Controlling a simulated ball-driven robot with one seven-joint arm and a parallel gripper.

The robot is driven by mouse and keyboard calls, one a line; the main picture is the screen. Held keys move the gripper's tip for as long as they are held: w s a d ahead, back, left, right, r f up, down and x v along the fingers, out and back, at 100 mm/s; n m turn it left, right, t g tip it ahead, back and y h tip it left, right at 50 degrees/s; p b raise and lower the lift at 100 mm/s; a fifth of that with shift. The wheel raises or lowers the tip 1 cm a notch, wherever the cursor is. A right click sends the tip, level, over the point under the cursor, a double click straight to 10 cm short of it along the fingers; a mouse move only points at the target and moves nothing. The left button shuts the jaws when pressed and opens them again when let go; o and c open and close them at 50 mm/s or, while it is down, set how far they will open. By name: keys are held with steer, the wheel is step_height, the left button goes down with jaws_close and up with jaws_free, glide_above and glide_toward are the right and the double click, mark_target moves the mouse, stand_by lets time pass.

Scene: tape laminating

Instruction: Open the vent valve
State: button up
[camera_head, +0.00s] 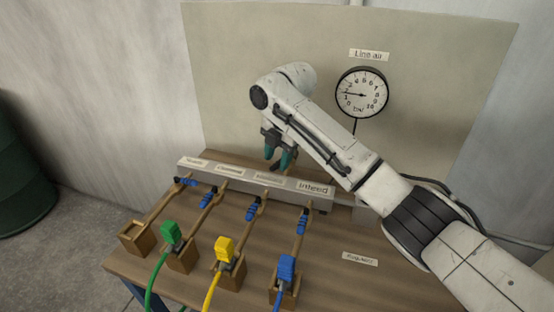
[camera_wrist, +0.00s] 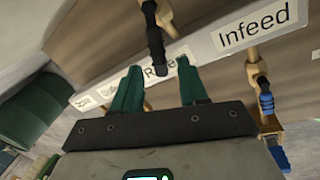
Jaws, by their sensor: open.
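My gripper (camera_head: 279,162) is open above the pale manifold bar (camera_head: 318,203), near its third label. In the wrist view its two green fingers (camera_wrist: 158,92) stand apart with nothing clamped. A dark lever (camera_wrist: 154,45) on a brass fitting (camera_wrist: 164,14) hangs at the top, its tip near the gap between the fingers; I cannot tell whether it touches them. No readable label says vent, so I cannot confirm this is the vent valve. Four-way rows of brass valves have blue handles, including the one by the Infeed label (camera_head: 313,189); its handle also shows in the wrist view (camera_wrist: 266,103).
Green (camera_head: 171,233), yellow (camera_head: 224,248) and blue (camera_head: 287,268) connectors with hoses stand in front holders. The leftmost holder (camera_head: 136,237) looks empty. The Line air gauge (camera_head: 362,93) hangs on the back panel (camera_head: 230,70), its needle pointing left, low on the scale.

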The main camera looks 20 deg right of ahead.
steer(key=shift+w+f, duration=0.1)
steer(key=shift+f, duration=0.65)
steer(key=shift+c, duration=0.2)
jaws_close()
